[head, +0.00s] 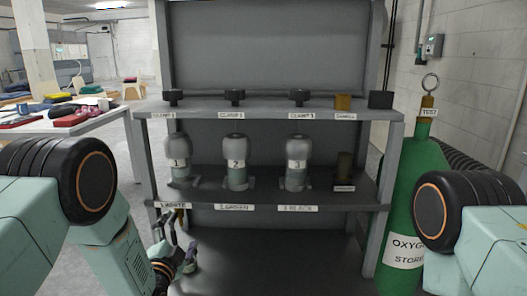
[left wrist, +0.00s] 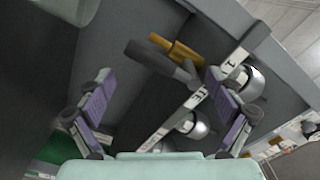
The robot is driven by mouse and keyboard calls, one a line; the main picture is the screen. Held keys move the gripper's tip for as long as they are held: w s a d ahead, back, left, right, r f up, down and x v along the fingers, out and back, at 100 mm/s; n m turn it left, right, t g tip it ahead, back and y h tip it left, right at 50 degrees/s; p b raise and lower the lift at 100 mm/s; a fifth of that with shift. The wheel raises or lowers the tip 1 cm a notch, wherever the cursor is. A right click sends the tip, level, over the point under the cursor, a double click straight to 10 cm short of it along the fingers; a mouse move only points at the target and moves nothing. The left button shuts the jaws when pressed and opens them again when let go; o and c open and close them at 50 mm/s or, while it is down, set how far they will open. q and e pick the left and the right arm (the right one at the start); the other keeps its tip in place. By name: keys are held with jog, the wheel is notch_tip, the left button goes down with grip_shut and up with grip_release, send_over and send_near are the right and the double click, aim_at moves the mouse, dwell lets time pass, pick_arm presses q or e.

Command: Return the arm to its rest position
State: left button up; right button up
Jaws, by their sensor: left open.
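My left gripper (head: 177,240) is low at the front left of the grey shelf rack (head: 270,196), near the label "1 WHITE". It is open. In the left wrist view its two purple-padded fingers (left wrist: 158,78) stand wide apart. A dark bar (left wrist: 160,62) and a brass-coloured piece (left wrist: 176,48) show beyond the fingers; I cannot tell how far away they are. Nothing is visibly held. On the middle shelf stand canister 1 (head: 178,162), canister 2 (head: 235,163) and canister 3 (head: 296,163), all upright. My right arm shows at the right edge, but its gripper is out of view.
Black knobs and a brass block (head: 343,102) stand on the upper shelf. A dark cylinder (head: 344,168) stands right of canister 3. A green oxygen cylinder (head: 402,200) is close at the right. A white table (head: 95,128) with several coloured items is at the left.

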pick_arm(q)
jog(key=shift+d+r+n+b, duration=0.25)
jog(key=shift+r+n+b, duration=0.2)
jog(key=shift+n, duration=1.4)
jog(key=shift+d+r+n+b, duration=0.2)
jog(key=shift+r+n+b, duration=0.25)
jog(key=shift+n, duration=1.45)
jog(key=shift+d+r+n+b, duration=0.3)
jog(key=shift+r+n, duration=0.2)
jog(key=shift+n, duration=1.35)
jog(key=shift+s+f, duration=0.1)
jog(key=shift+f, duration=0.05)
